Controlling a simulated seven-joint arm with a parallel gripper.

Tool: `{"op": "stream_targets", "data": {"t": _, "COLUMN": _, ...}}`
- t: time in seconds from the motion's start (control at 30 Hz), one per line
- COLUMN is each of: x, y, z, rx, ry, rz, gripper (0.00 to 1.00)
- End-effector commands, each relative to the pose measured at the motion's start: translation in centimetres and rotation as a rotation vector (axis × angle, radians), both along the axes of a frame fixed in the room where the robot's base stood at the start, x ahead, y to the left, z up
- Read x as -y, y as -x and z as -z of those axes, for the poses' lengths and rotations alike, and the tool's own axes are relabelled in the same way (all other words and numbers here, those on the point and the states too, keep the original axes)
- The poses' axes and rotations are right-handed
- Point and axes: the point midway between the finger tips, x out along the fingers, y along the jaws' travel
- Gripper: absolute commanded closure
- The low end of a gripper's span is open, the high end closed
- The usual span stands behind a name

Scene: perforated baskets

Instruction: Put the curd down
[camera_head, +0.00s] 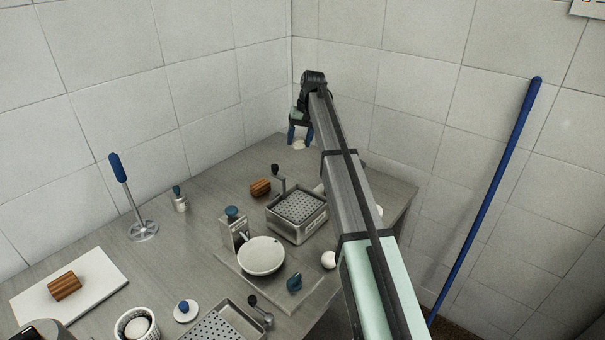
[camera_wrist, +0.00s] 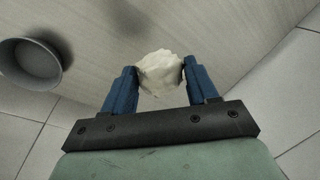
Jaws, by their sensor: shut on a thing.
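The curd (camera_wrist: 160,73) is a pale cream, lumpy piece held between the two blue fingers of my gripper (camera_wrist: 161,84) in the wrist view. In the head view my gripper (camera_head: 299,136) is at the far back corner of the table, and the curd (camera_head: 299,145) shows as a small white lump at its fingertips. The wrist view shows the bare grey table surface beyond the curd. I cannot tell for certain how far the curd is above the table.
A grey round bowl (camera_wrist: 27,64) stands left in the wrist view. On the table (camera_head: 185,252) stand a perforated metal basket (camera_head: 299,207), a white bowl (camera_head: 261,256), a brown block (camera_head: 260,188) and a blue-handled masher (camera_head: 140,228). Walls enclose the back corner.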

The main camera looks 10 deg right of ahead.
Motion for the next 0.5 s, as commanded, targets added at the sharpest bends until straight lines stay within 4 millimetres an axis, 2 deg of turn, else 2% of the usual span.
{"op": "stream_targets", "data": {"t": 0.23, "x": 0.69, "y": 1.24, "z": 0.36, "rx": 0.001, "ry": 0.000, "rz": 0.301, "gripper": 0.73}}
{"op": "stream_targets", "data": {"t": 0.5, "x": 1.05, "y": 0.75, "z": 0.44, "rx": 0.002, "ry": 0.000, "rz": 0.687, "gripper": 0.73}}
